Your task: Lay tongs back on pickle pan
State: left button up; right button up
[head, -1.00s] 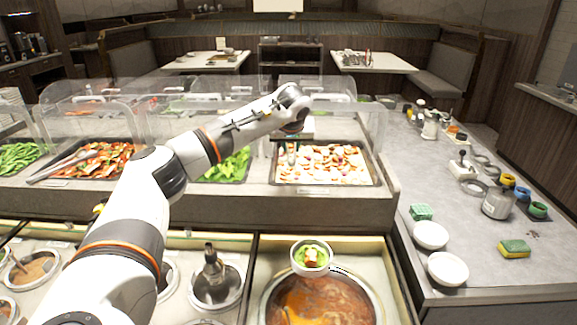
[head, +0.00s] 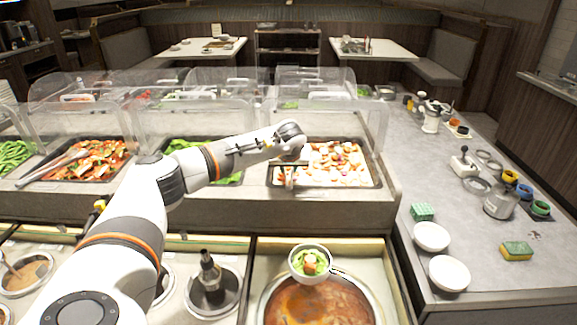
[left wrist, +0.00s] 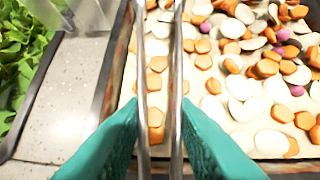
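The pickle pan (head: 374,171) is a dark-rimmed tray of pale and orange slices behind the counter ledge, right of the green leaf pan. My left gripper (head: 290,172) is over the pan's left part. In the left wrist view its two teal fingers (left wrist: 158,135) are closed on the metal tongs (left wrist: 143,75), whose two arms run side by side out over the slices. Whether the tongs touch the slices or hang just above them I cannot tell. My right gripper is not in view.
Clear guards (head: 345,118) stand behind the pans. Another pair of tongs (head: 52,168) lies on the left vegetable pan. A bowl of salad (head: 310,262) is above the red soup pot (head: 318,302) in front. White bowls (head: 449,272) and a sponge (head: 516,250) sit on the right counter.

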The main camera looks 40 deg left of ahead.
pick_arm(q)
jog(key=shift+f, duration=0.2)
jog(key=shift+f+b, duration=0.4)
jog(key=shift+f, duration=0.2)
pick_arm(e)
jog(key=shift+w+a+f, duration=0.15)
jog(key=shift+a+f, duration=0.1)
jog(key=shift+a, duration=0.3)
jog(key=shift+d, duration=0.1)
pick_arm(q)
jog(key=o, duration=0.6)
jog(key=shift+c, duration=0.2)
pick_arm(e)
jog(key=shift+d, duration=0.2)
